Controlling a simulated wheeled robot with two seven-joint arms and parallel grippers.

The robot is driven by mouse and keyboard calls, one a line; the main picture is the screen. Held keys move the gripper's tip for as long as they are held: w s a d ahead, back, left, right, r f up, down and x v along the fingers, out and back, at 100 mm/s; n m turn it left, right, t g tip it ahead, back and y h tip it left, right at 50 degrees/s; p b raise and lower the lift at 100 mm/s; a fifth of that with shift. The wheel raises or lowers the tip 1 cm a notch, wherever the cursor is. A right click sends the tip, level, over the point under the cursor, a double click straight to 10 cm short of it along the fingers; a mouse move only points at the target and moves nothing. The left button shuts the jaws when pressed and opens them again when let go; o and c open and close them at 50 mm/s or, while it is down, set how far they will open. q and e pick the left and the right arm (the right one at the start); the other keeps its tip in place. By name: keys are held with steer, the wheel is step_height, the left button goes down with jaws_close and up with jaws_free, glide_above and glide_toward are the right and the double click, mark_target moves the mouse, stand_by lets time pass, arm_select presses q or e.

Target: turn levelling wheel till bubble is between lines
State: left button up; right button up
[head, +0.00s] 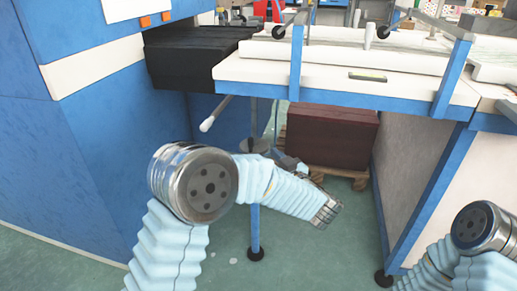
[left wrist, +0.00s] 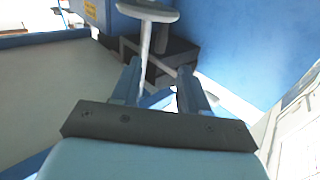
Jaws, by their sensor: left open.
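The levelling wheel (head: 256,146) is a grey disc on the upright blue leg under the machine table. A small level vial (head: 367,76) lies on the table top; its bubble is too small to make out. My left gripper (head: 327,212) is low in front of the table, to the right of the leg and below the wheel's height in the picture. In the left wrist view its two fingers (left wrist: 160,88) are apart. A pale disc on a stem (left wrist: 148,12) shows beyond them, and I cannot tell whether the stem lies between them. My right gripper is out of view.
A brown box (head: 330,135) stands on a wooden pallet (head: 340,176) behind the gripper. A lever with a pale knob (head: 207,124) sticks out left of the leg. Blue frame legs (head: 430,190) stand at the right. The green floor (head: 310,255) in front is clear.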

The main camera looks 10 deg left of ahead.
arm_select(q)
steer(key=v, duration=0.5)
steer(key=shift+s+d, duration=0.1)
steer(key=s+a+f+m+g+h+p, duration=0.1)
steer(key=a+f+m+h, duration=0.15)
steer(key=f+h, duration=0.7)
steer(key=a+f+m+g+h+p, duration=0.2)
steer(key=f+m, duration=0.2)
steer(key=f, duration=1.2)
steer(key=s+f+g+h, duration=0.2)
steer(key=s+f+g, duration=0.2)
steer(key=s, duration=0.8)
steer(key=s+f+g+h+p, duration=0.1)
steer(key=s+f+g+h, duration=0.2)
steer(key=s, duration=0.9)
step_height(320, 180, down, 3)
steer(key=shift+a+f+g, duration=0.2)
steer(key=shift+a+g, duration=0.15)
steer(key=shift+g, duration=0.85)
steer(key=shift+w, duration=0.15)
